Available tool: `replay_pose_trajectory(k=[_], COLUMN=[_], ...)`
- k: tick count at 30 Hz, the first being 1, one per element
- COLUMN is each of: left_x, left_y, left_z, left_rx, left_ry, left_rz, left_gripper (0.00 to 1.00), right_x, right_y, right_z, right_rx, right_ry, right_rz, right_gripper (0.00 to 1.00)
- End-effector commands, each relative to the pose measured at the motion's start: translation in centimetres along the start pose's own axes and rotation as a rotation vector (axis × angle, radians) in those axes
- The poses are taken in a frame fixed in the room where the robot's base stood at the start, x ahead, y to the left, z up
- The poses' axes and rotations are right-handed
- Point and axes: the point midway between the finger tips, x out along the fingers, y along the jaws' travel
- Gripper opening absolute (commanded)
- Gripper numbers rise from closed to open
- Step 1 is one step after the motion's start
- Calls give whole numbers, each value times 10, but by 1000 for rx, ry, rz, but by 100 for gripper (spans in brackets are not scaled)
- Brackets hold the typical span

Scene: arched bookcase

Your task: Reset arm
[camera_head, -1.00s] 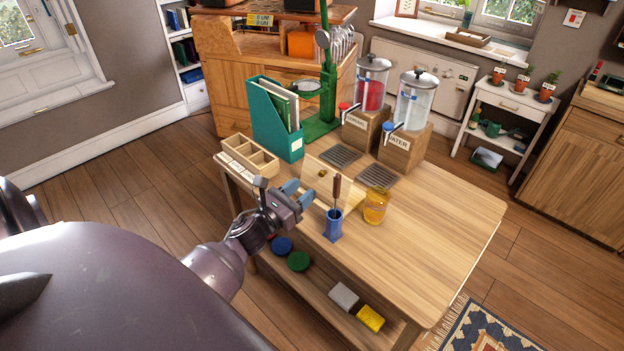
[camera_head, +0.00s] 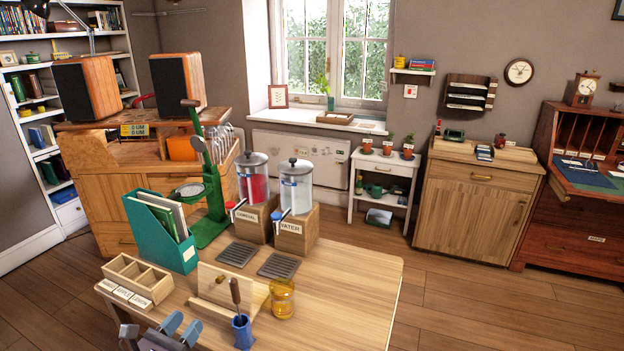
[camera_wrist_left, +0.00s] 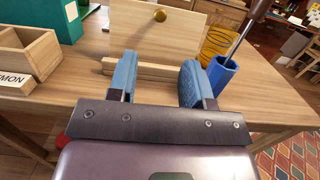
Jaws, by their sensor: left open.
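My left gripper (camera_head: 182,328) shows at the bottom edge of the head view, in front of the wooden table (camera_head: 345,290). Its two blue fingers are apart. In the left wrist view the open gripper (camera_wrist_left: 158,85) has nothing between its fingers, and a light wooden strip (camera_wrist_left: 140,68) lies just beyond them at the foot of an upright board (camera_wrist_left: 150,30) with a brass knob. The right finger is close to a blue cup (camera_wrist_left: 222,72) holding a tool with a wooden handle; I cannot tell whether they touch. My right gripper is not in view.
On the table stand a labelled wooden compartment box (camera_head: 136,280), a teal file holder (camera_head: 160,235), a green press (camera_head: 212,205), two drink dispensers (camera_head: 253,190) (camera_head: 296,195) and an amber glass (camera_head: 282,300). The table's right part is clear. Cabinets stand along the far wall.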

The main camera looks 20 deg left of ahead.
Motion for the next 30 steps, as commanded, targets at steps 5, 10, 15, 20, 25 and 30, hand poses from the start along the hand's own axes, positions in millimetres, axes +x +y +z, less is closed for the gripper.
replay_pose_trajectory(k=[5,10,15,20,25,30], left_x=[0,0,2,3,-5,-22], left_y=[0,8,15,12,0,-20], left_z=[0,-3,-3,-5,-13,-27], left_rx=[-53,-305,-695,-1090,-1526,-1972], left_ry=[1,15,3,-19,-40,-60], left_rz=[1,52,135,206,296,419], left_gripper=[46,46,46,46,46,46], right_x=[0,0,0,0,0,-1], right_y=[-2,-1,-1,1,3,3], right_z=[-1,-1,-1,1,1,-2], right_rx=[7,6,2,-5,-11,-11], right_ry=[2,2,3,2,3,8], right_rz=[0,0,0,-1,-1,0], right_gripper=[87,87,87,87,87,87])
